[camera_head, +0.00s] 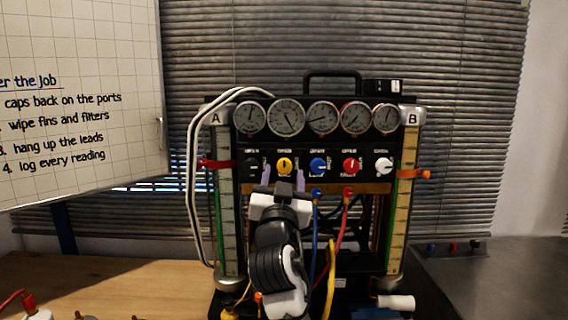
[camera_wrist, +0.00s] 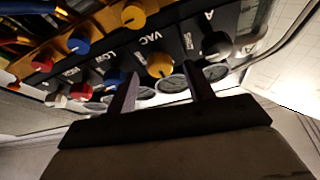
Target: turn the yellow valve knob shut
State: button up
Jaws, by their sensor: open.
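The yellow valve knob (camera_head: 284,166) is on the black panel of the gauge rig, second from the left in its row, with a dark mark that looks roughly upright. It also shows in the wrist view (camera_wrist: 160,65). My gripper (camera_head: 283,177) is open in front of the panel, its two fingers either side of this knob. In the wrist view the fingertips (camera_wrist: 160,72) flank the knob with gaps visible; I cannot tell how deep they reach. Another yellow knob-like part (camera_wrist: 133,17) shows beyond it in the wrist view.
A black knob (camera_head: 252,165) is left of the yellow one; blue (camera_head: 318,165), red (camera_head: 351,165) and white (camera_head: 383,165) knobs are right. Gauges (camera_head: 321,117) sit above. Blue (camera_head: 316,240) and red (camera_head: 337,240) hoses hang below, close to my arm.

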aim_at(284, 166)
jog(key=shift+x, duration=1.25)
jog(key=c, duration=1)
jog(key=shift+o, duration=0.2)
